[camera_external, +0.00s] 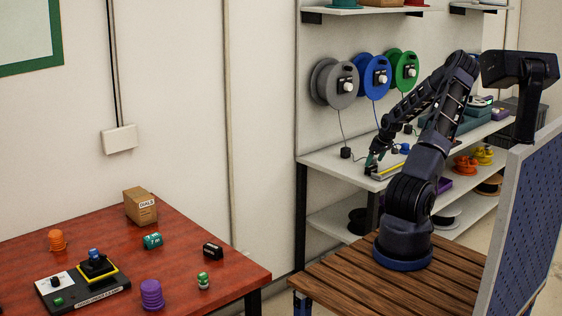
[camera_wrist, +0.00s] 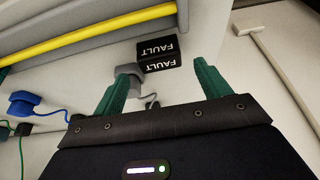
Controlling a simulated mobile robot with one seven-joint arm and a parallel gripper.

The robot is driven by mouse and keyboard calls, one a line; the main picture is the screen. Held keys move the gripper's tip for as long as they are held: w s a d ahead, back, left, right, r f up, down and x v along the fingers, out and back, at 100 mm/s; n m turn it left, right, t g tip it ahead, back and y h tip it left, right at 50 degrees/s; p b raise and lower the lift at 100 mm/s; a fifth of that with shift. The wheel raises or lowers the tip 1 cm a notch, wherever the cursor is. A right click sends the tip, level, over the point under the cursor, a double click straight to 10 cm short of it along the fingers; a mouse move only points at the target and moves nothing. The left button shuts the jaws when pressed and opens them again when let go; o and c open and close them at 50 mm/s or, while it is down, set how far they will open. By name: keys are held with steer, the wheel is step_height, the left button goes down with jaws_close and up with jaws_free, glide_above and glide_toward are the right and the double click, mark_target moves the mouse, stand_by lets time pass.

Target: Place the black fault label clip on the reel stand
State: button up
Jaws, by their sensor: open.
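The black fault label clip (camera_wrist: 157,53) lies on the white shelf and shows FAULT in white on two faces in the wrist view. In the external view a small black piece (camera_external: 371,169) at the shelf's front edge looks like it. My gripper (camera_external: 375,158) is low over the shelf; in the wrist view its green fingers (camera_wrist: 160,82) are open and apart, with the clip ahead of the gap between them. I cannot tell whether they touch it. No object is clearly marked as the reel stand; grey (camera_external: 337,84), blue (camera_external: 375,76) and green (camera_external: 403,70) reels hang on the wall.
A yellow strip (camera_wrist: 80,32) in a grey channel lies beside the clip. A grey plug (camera_wrist: 127,72) and a blue plug (camera_wrist: 27,104) are close by with cables. The red table (camera_external: 185,285) holds a box, a black device and several small items. A blue perforated panel (camera_external: 525,220) stands at right.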

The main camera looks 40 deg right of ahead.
steer(key=v, duration=0.7)
steer(key=s+a+r+g+h, duration=0.1)
steer(key=a+r, duration=0.5)
steer(key=a, duration=0.5)
steer(key=s+a+r+n+g+h, duration=0.1)
steer(key=a+r, duration=0.5)
steer(key=a, duration=0.4)
steer(key=a+r+g+h, duration=0.1)
steer(key=a+r, duration=0.5)
steer(key=a, duration=0.5)
steer(key=s+a+r+t+y, duration=0.1)
steer(key=s+a+r, duration=0.2)
steer(key=s+a, duration=0.3)
steer(key=s+a+r+t+y, duration=0.1)
steer(key=s+a+r, duration=0.2)
steer(key=s+a, duration=0.4)
steer(key=s+a+r+m+t+y, duration=0.1)
steer(key=s+a+r, duration=0.3)
steer(key=s+a, duration=0.3)
steer(key=s, duration=0.4)
steer(key=shift+s+a, duration=0.2)
steer(key=shift+a, duration=0.05)
